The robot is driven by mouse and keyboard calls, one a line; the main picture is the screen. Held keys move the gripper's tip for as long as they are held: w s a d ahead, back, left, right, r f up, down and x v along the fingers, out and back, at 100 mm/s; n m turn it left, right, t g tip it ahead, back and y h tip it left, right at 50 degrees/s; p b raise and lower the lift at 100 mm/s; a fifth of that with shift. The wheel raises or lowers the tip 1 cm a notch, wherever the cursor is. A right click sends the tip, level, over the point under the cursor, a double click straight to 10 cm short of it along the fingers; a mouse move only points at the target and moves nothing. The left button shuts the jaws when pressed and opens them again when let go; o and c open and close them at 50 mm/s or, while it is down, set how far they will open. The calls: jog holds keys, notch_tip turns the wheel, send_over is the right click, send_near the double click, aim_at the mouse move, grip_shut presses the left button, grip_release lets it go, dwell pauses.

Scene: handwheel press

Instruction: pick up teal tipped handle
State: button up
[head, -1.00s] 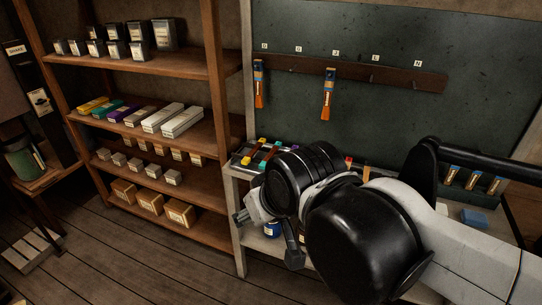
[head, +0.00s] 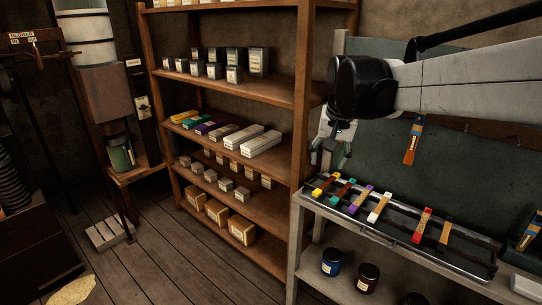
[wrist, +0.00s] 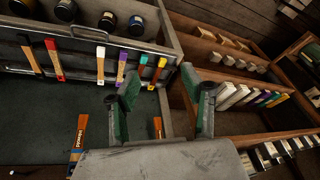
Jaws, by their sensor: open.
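The teal tipped handle (head: 342,189) lies in a dark rack (head: 386,237) on the bench, between a yellow tipped one (head: 324,184) and a purple tipped one (head: 359,200). In the wrist view the teal tipped handle (wrist: 143,66) shows near the left finger's tip, beside the yellow one (wrist: 158,72). My gripper (head: 330,158) hangs above the left end of the rack, apart from the handles. In the wrist view my gripper (wrist: 162,80) has its green-padded fingers spread wide with nothing held between them.
White (head: 379,207) and red (head: 423,226) tipped handles lie farther right in the rack. A wooden shelf unit (head: 303,120) with boxes stands close left of the bench. A brush (head: 412,140) hangs on the back board. Jars (head: 331,263) stand on the lower shelf.

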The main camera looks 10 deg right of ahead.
jog(key=w+d+f+m+g, duration=0.2)
jog(key=w+d+f+m, duration=0.15)
jog(key=w+d, duration=0.7)
jog(key=m+g, duration=0.2)
send_over(343, 190)
jog(key=shift+y, duration=0.3)
jog(key=f, duration=0.9)
jog(key=f+p, duration=0.1)
jog(key=f, duration=0.8)
jog(key=shift+s+a+f, duration=0.15)
jog(key=shift+a+f, duration=0.05)
jog(key=shift+f, duration=0.15)
jog(key=shift+d+f+p, duration=0.15)
jog(key=shift+f+p, duration=0.15)
jog(key=shift+f, duration=2.3)
jog(key=shift+c, duration=0.4)
grip_shut()
